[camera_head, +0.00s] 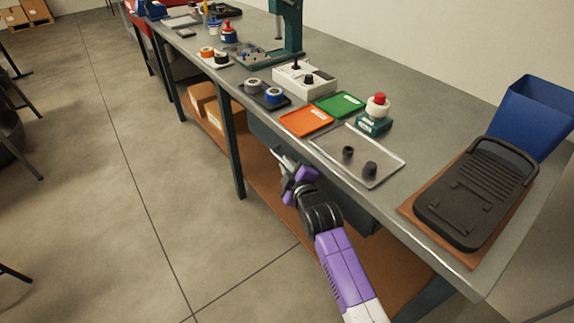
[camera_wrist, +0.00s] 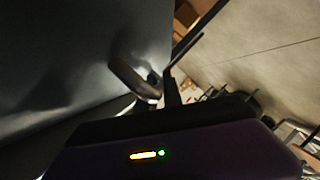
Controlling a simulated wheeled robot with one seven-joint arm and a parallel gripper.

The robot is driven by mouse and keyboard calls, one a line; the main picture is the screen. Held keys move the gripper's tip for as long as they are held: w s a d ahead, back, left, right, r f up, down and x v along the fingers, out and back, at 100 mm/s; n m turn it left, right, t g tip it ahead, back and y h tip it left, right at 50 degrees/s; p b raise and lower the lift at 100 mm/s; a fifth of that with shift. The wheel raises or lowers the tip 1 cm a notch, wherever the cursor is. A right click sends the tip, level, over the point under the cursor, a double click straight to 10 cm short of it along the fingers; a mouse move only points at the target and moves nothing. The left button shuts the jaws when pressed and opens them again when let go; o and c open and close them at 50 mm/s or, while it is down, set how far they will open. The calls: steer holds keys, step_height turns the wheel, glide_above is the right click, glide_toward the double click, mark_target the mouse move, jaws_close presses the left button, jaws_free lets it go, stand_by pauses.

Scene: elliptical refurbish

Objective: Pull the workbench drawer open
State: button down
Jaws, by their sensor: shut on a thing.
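The workbench (camera_head: 395,215) has a dark grey drawer (camera_head: 262,136) under its top, along the front edge. My gripper (camera_head: 284,162) is at the drawer front, below the bench edge, with my purple arm reaching up from the lower right. In the wrist view, the grey drawer front (camera_wrist: 60,55) fills the left side. A dark bar handle (camera_wrist: 132,80) stands out from it, and my gripper's fingers (camera_wrist: 168,90) are shut on its near end. My arm hides part of the drawer in the head view, and I cannot tell how far it stands out.
Cardboard boxes (camera_head: 203,100) stand on the lower shelf.

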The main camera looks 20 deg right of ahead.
steer(key=shift+f, duration=0.1)
steer(key=s+a+b, duration=0.4)
steer(key=a, duration=0.9)
steer(key=s+a+b, duration=0.4)
steer(key=a, duration=0.9)
steer(key=shift+s+b, duration=0.3)
steer(key=c, duration=1.8)
jaws_free()
steer(key=shift+o, duration=0.2)
steer(key=shift+s+a, duration=0.1)
steer(key=p+v, duration=0.1)
steer(key=v, duration=0.6)
steer(key=shift+s, duration=0.3)
